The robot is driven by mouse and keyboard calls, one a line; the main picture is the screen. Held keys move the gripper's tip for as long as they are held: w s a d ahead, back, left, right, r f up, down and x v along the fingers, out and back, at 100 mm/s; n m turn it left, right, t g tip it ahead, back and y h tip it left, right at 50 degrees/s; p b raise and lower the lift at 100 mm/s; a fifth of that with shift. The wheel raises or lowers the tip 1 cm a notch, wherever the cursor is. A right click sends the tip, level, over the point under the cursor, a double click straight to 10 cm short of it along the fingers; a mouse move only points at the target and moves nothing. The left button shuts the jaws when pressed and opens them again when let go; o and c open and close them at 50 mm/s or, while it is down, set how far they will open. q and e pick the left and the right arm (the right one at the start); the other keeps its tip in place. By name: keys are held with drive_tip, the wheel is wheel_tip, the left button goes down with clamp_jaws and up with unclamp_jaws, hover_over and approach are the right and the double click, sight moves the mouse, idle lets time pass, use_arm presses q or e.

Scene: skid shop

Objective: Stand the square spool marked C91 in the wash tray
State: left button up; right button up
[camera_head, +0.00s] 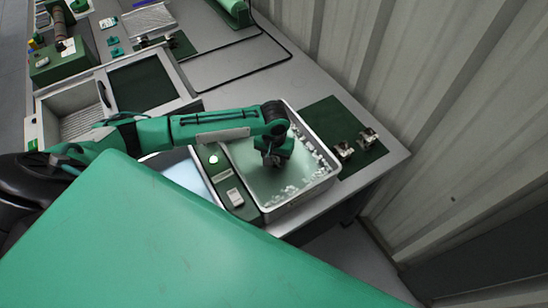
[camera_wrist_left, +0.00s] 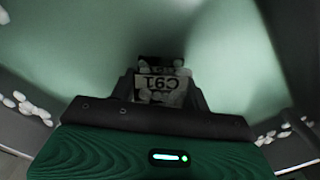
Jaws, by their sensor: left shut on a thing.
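The wash tray (camera_head: 328,183) is a pale metal tray with a greenish floor and whitish pebble-like bits along its sides, at the right end of the bench. My left gripper (camera_head: 272,160) is inside the tray's outline, pointing down. In the left wrist view my left gripper (camera_wrist_left: 162,90) is shut on the square spool (camera_wrist_left: 157,84), whose C91 mark shows upside down between the fingers. The tray floor (camera_wrist_left: 90,50) lies around it. I cannot tell whether the spool touches the floor. My right gripper is not in view.
A green mat (camera_head: 325,115) with metal parts (camera_head: 367,138) lies right of the tray. A green strip with small white items (camera_head: 234,197) and a pale blue-white panel (camera_head: 182,172) lie left of it. A corrugated wall (camera_head: 440,110) bounds the bench. A black cable loops behind.

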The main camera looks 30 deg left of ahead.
use_arm(q)
drive_tip(key=shift+f, duration=0.1)
drive_tip(key=o, duration=1.1)
drive_tip(key=shift+f, duration=0.1)
wheel_tip(320, 180, up, 12)
drive_tip(key=shift+r, duration=0.2)
